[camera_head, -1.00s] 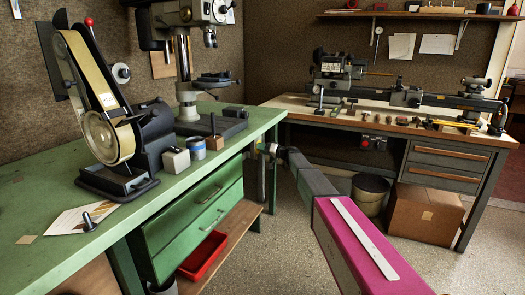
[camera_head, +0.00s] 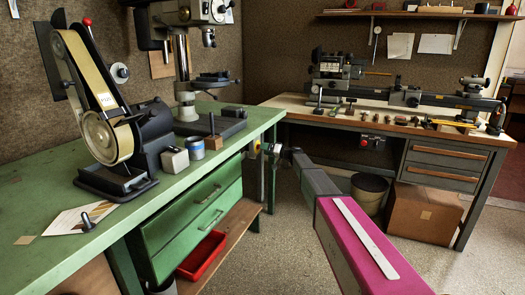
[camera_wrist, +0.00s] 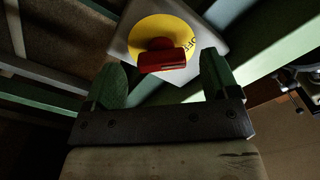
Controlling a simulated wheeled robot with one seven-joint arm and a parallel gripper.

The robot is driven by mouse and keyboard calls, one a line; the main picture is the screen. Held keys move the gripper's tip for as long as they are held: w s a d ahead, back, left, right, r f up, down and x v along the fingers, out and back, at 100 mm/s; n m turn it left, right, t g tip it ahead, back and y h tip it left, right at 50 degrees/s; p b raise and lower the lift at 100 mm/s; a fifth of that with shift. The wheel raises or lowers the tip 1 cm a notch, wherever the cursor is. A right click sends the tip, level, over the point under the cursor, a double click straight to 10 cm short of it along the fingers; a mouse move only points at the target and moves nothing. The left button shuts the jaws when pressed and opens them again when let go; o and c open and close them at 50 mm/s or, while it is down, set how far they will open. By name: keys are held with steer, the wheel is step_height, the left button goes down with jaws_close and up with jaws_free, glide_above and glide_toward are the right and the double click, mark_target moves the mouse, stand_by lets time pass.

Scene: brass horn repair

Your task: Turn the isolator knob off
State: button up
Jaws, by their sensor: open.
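The isolator shows in the wrist view as a red knob (camera_wrist: 163,60) on a yellow disc (camera_wrist: 151,29) with a pale plate (camera_wrist: 121,43) around it. The knob's bar lies nearly level in that view, its right end slightly higher. Lettering that seems to read OFF is at the disc's right edge. My gripper (camera_wrist: 162,75) is open, with one green finger on each side of the knob and a gap to each. In the head view my gripper (camera_head: 270,149) is small, beside the green bench's right end, where the isolator (camera_head: 255,146) is only a small patch.
The green bench (camera_head: 50,255) carries a belt sander (camera_head: 105,130) and a drill press (camera_head: 187,80). A second bench (camera_head: 290,103) with a lathe stands at the back right. A cardboard box (camera_head: 425,213) and a bin (camera_head: 369,194) are under it. Floor is open in front.

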steer(key=v, duration=0.8)
steer(key=shift+s, duration=0.1)
steer(key=shift+s+d, duration=0.1)
